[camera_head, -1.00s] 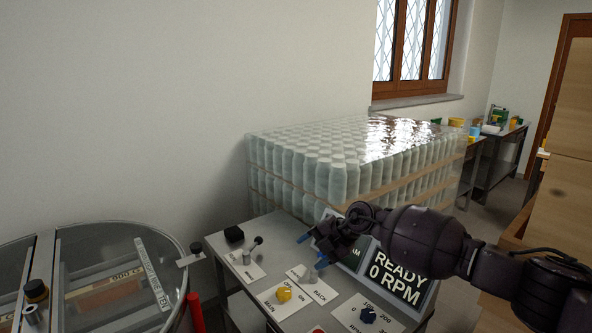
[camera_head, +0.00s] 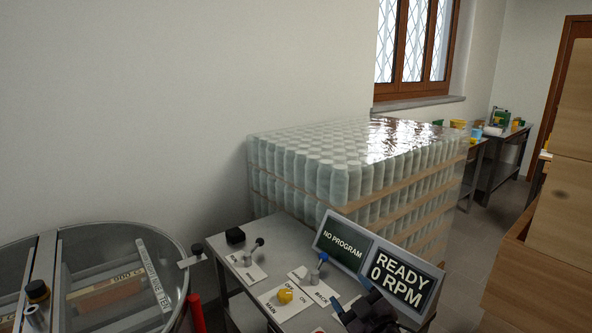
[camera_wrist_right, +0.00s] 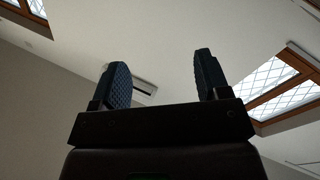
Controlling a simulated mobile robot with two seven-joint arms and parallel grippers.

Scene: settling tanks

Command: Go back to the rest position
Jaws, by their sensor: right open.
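My right gripper (camera_head: 351,293) is at the bottom of the head view, low in front of the control panel's display. Its blue fingertips point up and stand apart. The right wrist view shows both fingers (camera_wrist_right: 162,75) spread with nothing between them, and ceiling and skylights beyond. Most of my right arm is out of the head view. My left gripper is not in view.
A control table (camera_head: 222,243) carries a yellow knob (camera_head: 284,296), levers and a tilted display (camera_head: 402,283) reading "READY 0 RPM". A round clear-lidded machine (camera_head: 165,262) stands left. Wrapped bottles (camera_head: 340,180) stand behind, wooden boxes (camera_head: 562,205) at right.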

